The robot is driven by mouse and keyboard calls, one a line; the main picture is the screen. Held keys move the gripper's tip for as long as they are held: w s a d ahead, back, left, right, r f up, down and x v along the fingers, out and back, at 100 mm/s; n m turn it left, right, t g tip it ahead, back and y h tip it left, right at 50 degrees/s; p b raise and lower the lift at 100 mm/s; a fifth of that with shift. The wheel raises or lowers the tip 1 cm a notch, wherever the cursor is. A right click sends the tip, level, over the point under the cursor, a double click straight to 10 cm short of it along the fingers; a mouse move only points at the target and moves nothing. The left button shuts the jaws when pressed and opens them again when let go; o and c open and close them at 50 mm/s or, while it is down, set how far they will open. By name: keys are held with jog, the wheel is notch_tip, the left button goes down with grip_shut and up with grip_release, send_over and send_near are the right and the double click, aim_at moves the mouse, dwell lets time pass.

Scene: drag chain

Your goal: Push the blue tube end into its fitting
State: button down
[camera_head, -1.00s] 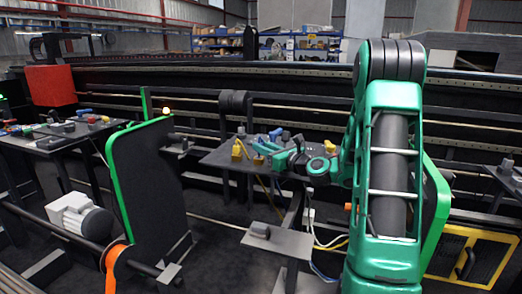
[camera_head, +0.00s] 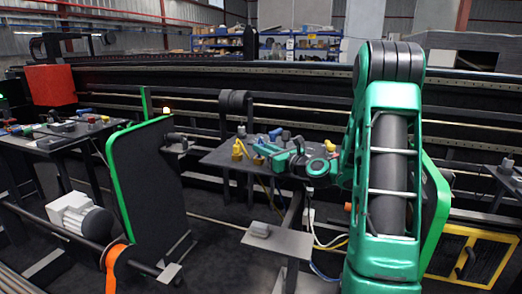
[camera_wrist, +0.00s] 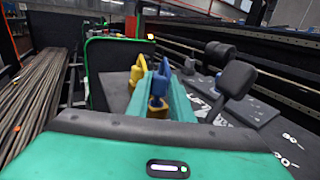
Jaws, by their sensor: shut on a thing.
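My gripper (camera_head: 272,151) is at the dark table with fittings in the middle of the head view. In the wrist view its green fingers (camera_wrist: 162,98) are shut around a blue piece (camera_wrist: 159,86), which I take to be the blue tube end. A yellow part (camera_wrist: 157,104) shows between the fingers just below the blue. The fingers hide most of the held piece, and I cannot tell how far it sits in its fitting. Another blue part (camera_head: 275,134) stands close behind the gripper in the head view.
A yellow fitting (camera_head: 238,149) stands left of my gripper on the table (camera_head: 216,159), and a yellow piece (camera_wrist: 137,72) shows beside the fingers. A black lever-like knob (camera_wrist: 236,78) rises to the right. A green-edged black panel (camera_head: 146,185) stands at left.

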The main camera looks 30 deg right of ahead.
jog(key=shift+f, duration=0.3)
jog(key=c, duration=1.5)
grip_release()
jog(key=s, duration=0.3)
jog(key=s+d, duration=0.1)
jog(key=s, duration=0.6)
jog(key=shift+s+d, duration=0.25)
jog(key=shift+s, duration=0.1)
